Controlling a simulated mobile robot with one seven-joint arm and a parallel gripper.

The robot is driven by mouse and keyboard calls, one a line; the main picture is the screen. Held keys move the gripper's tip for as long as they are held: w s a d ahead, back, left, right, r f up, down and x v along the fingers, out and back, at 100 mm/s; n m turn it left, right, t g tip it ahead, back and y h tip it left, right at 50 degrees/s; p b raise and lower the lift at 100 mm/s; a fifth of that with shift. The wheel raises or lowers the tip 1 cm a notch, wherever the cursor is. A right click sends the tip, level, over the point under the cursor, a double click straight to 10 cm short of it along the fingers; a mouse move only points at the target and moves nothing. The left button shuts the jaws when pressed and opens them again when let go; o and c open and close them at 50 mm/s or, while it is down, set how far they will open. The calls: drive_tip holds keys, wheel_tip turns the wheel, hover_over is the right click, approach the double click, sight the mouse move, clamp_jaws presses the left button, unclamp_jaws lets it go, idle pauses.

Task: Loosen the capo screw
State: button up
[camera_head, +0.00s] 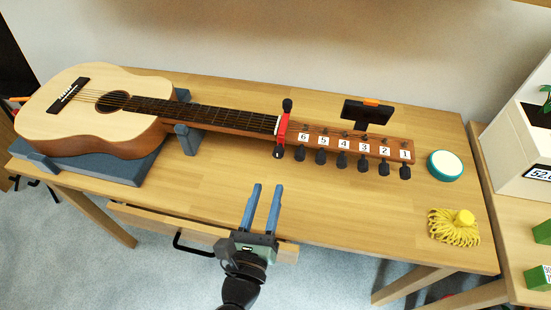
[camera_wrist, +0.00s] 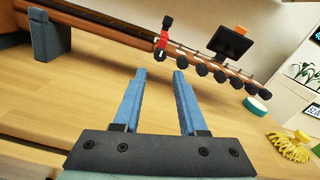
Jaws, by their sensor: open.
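The guitar (camera_head: 105,112) lies on its back on the wooden table, its neck pointing right. A red capo (camera_head: 282,130) is clamped across the neck just before the headstock. Black knobs show at its far end (camera_head: 287,104) and near end (camera_head: 278,152); I cannot tell which is the screw. The capo also shows in the wrist view (camera_wrist: 162,42). My gripper (camera_head: 264,188) is open and empty, its two blue fingers pointing toward the neck. It is apart from the capo, nearer the table's front edge.
The headstock (camera_head: 345,142) carries black tuning pegs and number labels. A dark device (camera_head: 367,112) stands behind it. A teal-rimmed disc (camera_head: 444,165) and a yellow coil (camera_head: 454,228) lie at right. A grey support (camera_head: 187,138) props the neck. The table before the capo is clear.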

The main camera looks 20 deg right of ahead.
sight(277, 156)
drive_tip(key=x, duration=0.8)
drive_tip(key=shift+w+d, duration=0.3)
clamp_jaws()
